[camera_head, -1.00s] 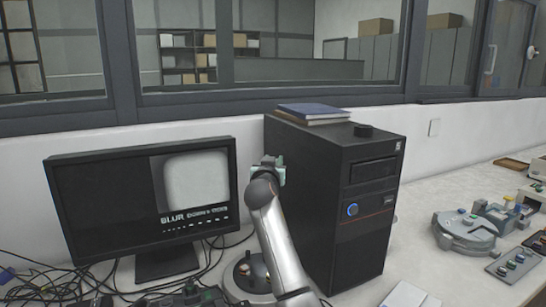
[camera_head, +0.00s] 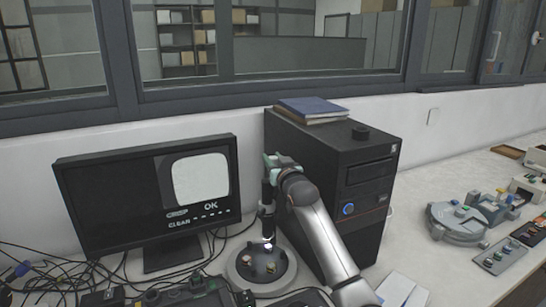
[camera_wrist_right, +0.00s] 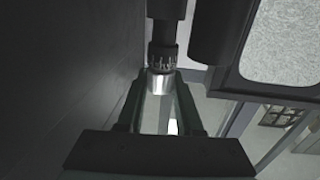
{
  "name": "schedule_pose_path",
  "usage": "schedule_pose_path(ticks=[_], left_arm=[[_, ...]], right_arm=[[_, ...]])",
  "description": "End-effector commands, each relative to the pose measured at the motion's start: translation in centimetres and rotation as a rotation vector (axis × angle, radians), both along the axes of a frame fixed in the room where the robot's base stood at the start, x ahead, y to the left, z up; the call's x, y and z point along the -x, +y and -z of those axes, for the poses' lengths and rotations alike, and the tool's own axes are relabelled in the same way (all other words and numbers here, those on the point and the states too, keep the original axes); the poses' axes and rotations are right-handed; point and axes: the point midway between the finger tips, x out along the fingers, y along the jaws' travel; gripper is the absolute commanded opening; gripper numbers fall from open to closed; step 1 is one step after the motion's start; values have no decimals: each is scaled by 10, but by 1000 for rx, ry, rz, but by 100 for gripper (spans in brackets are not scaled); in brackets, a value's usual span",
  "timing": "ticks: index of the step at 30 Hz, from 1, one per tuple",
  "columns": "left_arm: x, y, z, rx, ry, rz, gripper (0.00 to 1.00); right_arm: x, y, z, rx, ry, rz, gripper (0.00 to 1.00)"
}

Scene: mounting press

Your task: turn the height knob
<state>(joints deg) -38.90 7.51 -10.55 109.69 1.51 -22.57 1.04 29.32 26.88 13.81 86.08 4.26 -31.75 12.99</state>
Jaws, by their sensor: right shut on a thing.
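The height knob is a small silver cylinder (camera_wrist_right: 159,83) on the end of a dark shaft (camera_wrist_right: 164,35) in the right wrist view. My right gripper (camera_wrist_right: 160,100) has a finger on each side of the knob and is shut on it. In the head view this gripper (camera_head: 274,161) is at the top of a black upright column (camera_head: 267,195), and its fingers hide the knob. The column stands over a round dark stage (camera_head: 284,268) with small coloured pieces on it. The monitor (camera_head: 110,205) shows a sharp pale shape with "OK" and "CLEAN". My left gripper is not in view.
A black computer tower (camera_head: 335,150) stands close behind my right arm, with books (camera_head: 312,108) on top. Cables (camera_head: 60,275) lie around the monitor's foot. A grey round fixture (camera_head: 455,225) and small button boxes (camera_head: 500,255) are on the right of the bench.

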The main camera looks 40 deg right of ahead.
Motion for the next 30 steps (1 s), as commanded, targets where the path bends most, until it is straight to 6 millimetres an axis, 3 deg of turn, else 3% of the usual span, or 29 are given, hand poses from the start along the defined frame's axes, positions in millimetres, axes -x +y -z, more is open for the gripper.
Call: schedule_pose_path(ticks=[10, 11, 18, 30], left_arm=[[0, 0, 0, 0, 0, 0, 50], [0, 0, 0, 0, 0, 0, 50], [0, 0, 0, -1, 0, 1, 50], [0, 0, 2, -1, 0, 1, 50]], right_arm=[[0, 0, -1, -2, -4, -2, 0], [0, 0, -1, -2, -4, -1, 37], [0, 0, -1, -2, -2, -1, 64], [5, 3, 1, -1, 0, -2, 65]])
